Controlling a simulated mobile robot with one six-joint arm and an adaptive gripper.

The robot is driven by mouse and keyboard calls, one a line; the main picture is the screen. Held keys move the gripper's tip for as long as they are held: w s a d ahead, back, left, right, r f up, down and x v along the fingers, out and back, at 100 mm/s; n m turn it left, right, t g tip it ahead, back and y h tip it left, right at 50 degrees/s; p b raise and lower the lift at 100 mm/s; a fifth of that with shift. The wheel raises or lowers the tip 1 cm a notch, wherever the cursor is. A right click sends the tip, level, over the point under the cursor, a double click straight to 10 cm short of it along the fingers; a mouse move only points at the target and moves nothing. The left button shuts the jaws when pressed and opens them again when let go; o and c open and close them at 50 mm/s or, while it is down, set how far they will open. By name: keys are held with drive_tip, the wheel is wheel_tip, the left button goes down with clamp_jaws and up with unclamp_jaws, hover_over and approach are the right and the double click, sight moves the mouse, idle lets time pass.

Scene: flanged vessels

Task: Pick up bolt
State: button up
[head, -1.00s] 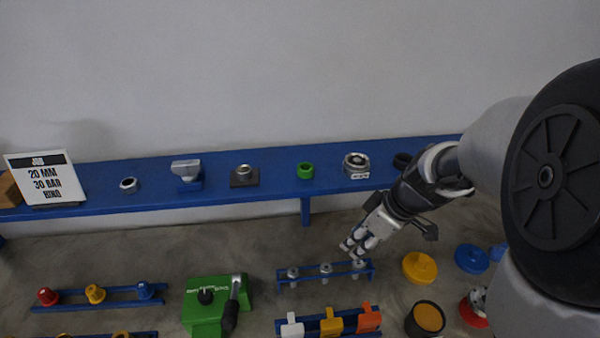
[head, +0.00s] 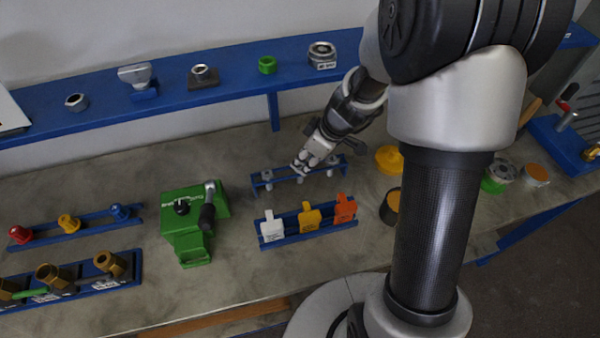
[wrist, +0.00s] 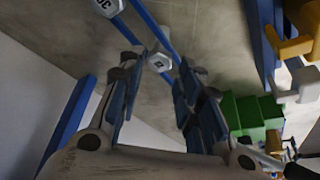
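A low blue rack (head: 258,190) on the bench holds a row of grey bolts. One bolt (head: 267,178) stands at its left end and another (head: 333,163) at its right end; a middle one (head: 300,178) is just below my fingers. My gripper (head: 301,166) points down over the middle of the rack. In the wrist view my gripper (wrist: 158,72) is open, with a hex bolt head (wrist: 158,62) seen between the fingertips. No contact shows. A second, marked bolt head (wrist: 105,6) is at the top edge.
A rack of white, yellow and orange tags (head: 308,222) stands in front. A green block with a lever (head: 185,222) is to the left. A yellow disc (head: 389,159) is to the right. A blue shelf (head: 225,92) with fittings runs behind.

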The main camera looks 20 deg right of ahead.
drive_tip(key=x, duration=0.2)
drive_tip(key=shift+w+a+f+b, duration=0.15)
drive_tip(key=shift+w+f+b, duration=0.05)
drive_tip(key=shift+f+b, duration=0.15)
drive_tip(key=shift+c, duration=0.4)
clamp_jaws()
